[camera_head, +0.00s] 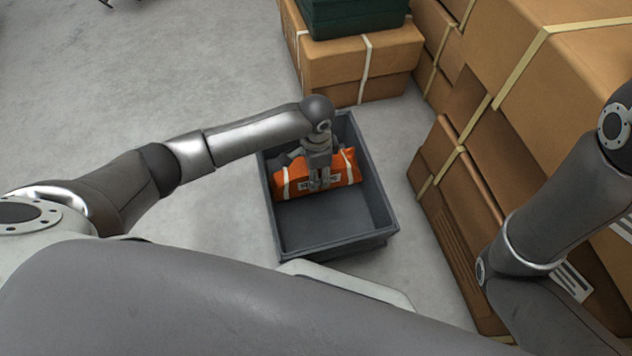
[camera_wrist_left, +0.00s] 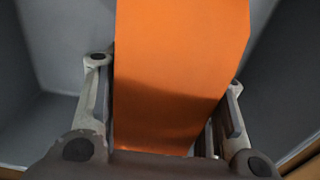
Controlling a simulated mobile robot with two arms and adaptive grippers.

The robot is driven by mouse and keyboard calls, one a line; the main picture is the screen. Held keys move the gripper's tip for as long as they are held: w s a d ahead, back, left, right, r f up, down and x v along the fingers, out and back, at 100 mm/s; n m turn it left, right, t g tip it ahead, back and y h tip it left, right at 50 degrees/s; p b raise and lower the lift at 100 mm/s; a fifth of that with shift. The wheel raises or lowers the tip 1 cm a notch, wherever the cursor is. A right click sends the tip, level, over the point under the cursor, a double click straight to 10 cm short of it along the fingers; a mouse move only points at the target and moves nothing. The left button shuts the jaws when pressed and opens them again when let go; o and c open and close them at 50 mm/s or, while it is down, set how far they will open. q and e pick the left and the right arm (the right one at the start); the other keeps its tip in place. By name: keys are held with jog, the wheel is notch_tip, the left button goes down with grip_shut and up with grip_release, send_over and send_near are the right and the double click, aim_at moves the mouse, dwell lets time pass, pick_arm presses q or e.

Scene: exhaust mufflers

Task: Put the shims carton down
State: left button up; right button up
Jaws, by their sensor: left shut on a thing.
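The shims carton is an orange box (camera_head: 342,171) with white bands and a printed label. It is inside a dark grey open bin (camera_head: 389,226), toward the bin's far end. My left gripper (camera_head: 318,184) reaches down into the bin and is shut on the carton. In the left wrist view the carton (camera_wrist_left: 178,70) stands between the two fingers and fills the middle. I cannot tell whether the carton's underside touches the bin floor. My right arm shows at the right, but its gripper is out of view.
The near part of the bin floor (camera_head: 325,225) is bare. Large taped cardboard boxes (camera_head: 465,200) stand close to the bin's right. Another cardboard box (camera_head: 335,70) with a green case (camera_head: 350,15) on top is behind it. The concrete floor (camera_head: 120,80) at left is clear.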

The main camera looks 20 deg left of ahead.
pick_arm(q)
jog(key=shift+f, duration=0.4)
notch_tip(320, 180, down, 3)
jog(key=b, duration=0.2)
jog(key=shift+f+b, duration=0.15)
jog(key=shift+b, duration=0.2)
jog(key=o, duration=1.3)
